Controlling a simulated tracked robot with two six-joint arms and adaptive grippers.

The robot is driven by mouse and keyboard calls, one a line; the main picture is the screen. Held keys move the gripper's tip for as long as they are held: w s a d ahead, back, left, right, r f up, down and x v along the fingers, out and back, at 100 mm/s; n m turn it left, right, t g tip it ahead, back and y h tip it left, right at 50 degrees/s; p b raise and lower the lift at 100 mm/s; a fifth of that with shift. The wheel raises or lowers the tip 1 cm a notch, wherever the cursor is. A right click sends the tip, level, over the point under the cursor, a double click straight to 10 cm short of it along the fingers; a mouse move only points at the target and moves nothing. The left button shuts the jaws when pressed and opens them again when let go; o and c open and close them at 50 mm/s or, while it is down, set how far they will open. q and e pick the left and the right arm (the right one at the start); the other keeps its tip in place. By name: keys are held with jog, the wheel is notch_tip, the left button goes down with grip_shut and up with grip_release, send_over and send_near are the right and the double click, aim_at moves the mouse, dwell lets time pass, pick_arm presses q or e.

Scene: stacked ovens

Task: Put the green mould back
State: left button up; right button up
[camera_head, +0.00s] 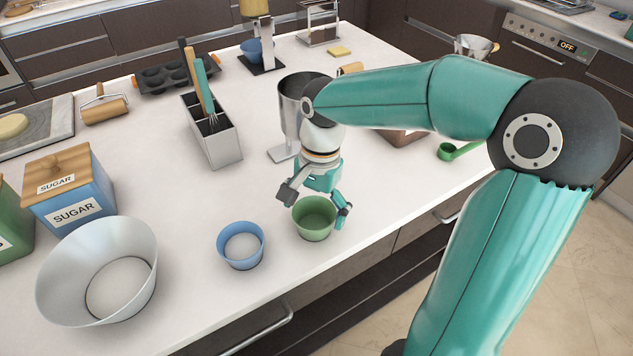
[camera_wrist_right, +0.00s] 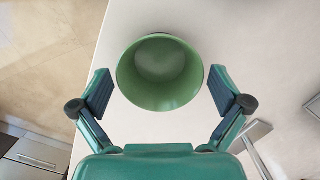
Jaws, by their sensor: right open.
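The green mould (camera_head: 314,219) is a small round cup standing upright on the white counter near its front edge. My right gripper (camera_head: 316,204) is open just above and around it, with one finger to each side in the head view. In the right wrist view the mould (camera_wrist_right: 160,73) lies between and a little beyond the open fingertips of the right gripper (camera_wrist_right: 160,88), with a gap to each finger. The mould looks empty. A similar blue mould (camera_head: 241,246) stands on the counter to its left. My left gripper is not in view.
A large metal bowl (camera_head: 100,272) and a blue sugar box (camera_head: 71,192) stand at the left. A utensil holder (camera_head: 212,135) and a metal tumbler-like vessel (camera_head: 292,100) stand behind the moulds. A green scoop (camera_head: 455,151) lies at the right. Counter between the moulds is clear.

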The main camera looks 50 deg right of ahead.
aim_at(318, 221)
notch_tip(318, 221, up, 11)
jog(key=d+p, duration=0.1)
jog(key=shift+d, duration=0.3)
jog(key=shift+w, duration=0.1)
